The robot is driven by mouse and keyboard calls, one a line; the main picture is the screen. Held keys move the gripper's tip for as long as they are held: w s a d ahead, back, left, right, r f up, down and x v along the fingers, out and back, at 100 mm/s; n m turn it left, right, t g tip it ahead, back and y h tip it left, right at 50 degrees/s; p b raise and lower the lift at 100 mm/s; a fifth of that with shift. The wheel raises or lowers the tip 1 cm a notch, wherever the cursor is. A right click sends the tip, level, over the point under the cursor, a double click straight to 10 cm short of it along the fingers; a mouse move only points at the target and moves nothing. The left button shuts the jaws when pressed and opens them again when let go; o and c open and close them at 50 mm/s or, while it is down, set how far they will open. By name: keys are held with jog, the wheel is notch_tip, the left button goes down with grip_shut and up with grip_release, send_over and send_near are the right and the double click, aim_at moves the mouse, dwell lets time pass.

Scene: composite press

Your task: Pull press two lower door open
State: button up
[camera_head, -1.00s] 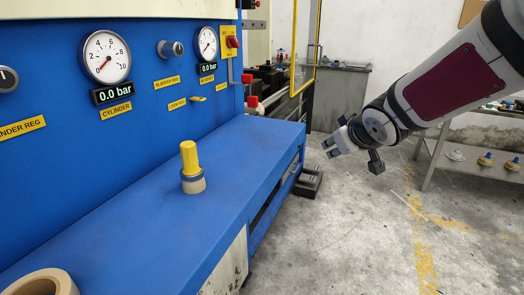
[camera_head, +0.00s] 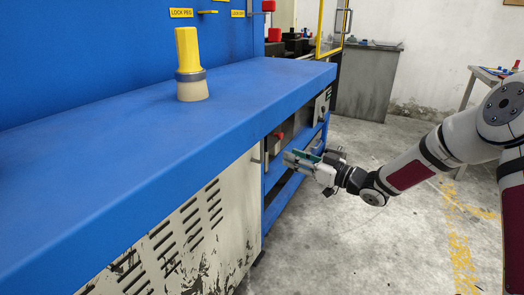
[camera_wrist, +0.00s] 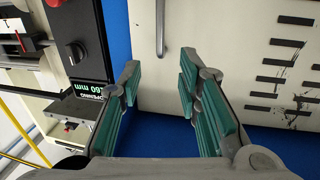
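The lower door (camera_head: 190,235) is a scuffed off-white panel with louvre slots under the blue bench. It looks shut. It also shows in the wrist view (camera_wrist: 235,70), where a slim vertical metal handle (camera_wrist: 160,28) stands near its left edge. In the wrist view my gripper (camera_wrist: 158,82) is open and empty. Its green-padded fingers are spread, and the handle lies beyond the gap between them, apart from both.
A blue bench (camera_head: 150,115) overhangs the door, with a yellow-topped peg (camera_head: 188,60) on it. A black control panel with a knob (camera_wrist: 76,50) and red button (camera_wrist: 56,3) is beside the door. Blue frame bars (camera_head: 283,203) stand close to my gripper.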

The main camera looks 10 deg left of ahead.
aim_at(263, 144)
jog(key=b+x, duration=0.4)
jog(key=x, duration=0.9)
grip_shut()
